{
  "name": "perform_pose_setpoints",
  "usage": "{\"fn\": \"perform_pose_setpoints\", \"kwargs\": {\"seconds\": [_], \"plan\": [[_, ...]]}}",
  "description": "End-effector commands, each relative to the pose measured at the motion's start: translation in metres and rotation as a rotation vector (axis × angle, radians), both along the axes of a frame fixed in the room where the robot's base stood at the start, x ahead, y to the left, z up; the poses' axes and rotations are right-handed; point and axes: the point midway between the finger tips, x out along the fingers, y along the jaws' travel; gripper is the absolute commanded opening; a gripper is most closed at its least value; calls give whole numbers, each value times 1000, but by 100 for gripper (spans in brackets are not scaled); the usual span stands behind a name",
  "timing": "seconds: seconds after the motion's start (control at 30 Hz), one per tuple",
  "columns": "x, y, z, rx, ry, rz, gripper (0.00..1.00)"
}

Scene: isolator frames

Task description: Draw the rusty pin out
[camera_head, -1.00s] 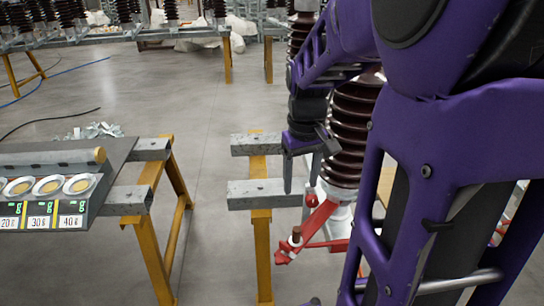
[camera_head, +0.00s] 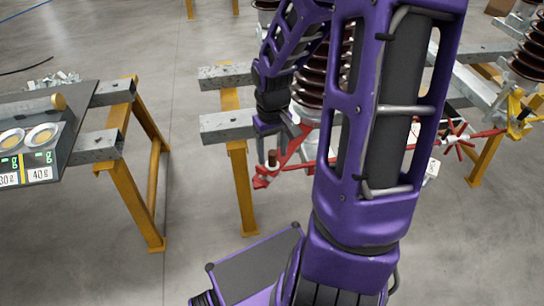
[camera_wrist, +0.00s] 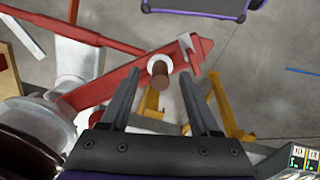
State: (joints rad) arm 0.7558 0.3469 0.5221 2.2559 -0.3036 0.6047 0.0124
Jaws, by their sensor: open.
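The rusty pin (camera_wrist: 159,72) is a short brown cylinder standing out of a pale ring in the end of a red bar (camera_wrist: 110,92). In the head view the pin (camera_head: 272,158) shows small at the bar's left end (camera_head: 262,180). My gripper (camera_wrist: 160,80) is open and empty. In the wrist view its two dark fingers lie left and right of the pin, with the pin's head showing between the tips. The gripper (camera_head: 277,148) also shows in the head view, just at the pin; whether a finger touches it I cannot tell. The pin's lower part is hidden.
A brown ribbed insulator (camera_head: 308,85) stands behind the bar, partly behind my arm. Grey beams on a yellow stand (camera_head: 243,190) lie close on the left. A bench with labelled dishes (camera_head: 40,138) is at far left. Open floor (camera_head: 190,150) lies between.

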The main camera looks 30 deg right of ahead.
Motion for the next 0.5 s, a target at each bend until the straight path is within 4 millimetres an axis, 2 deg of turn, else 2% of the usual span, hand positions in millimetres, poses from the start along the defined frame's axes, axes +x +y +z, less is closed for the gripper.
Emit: {"fn": "perform_pose_setpoints", "kwargs": {"seconds": [0.03, 0.17, 0.47, 0.5], "plan": [[0, 0, -7, 1, 1, 2, 63], [0, 0, -14, 0, 0, 1, 63], [0, 0, -16, 0, -1, 1, 63], [0, 0, -16, 0, -1, 1, 59]]}}
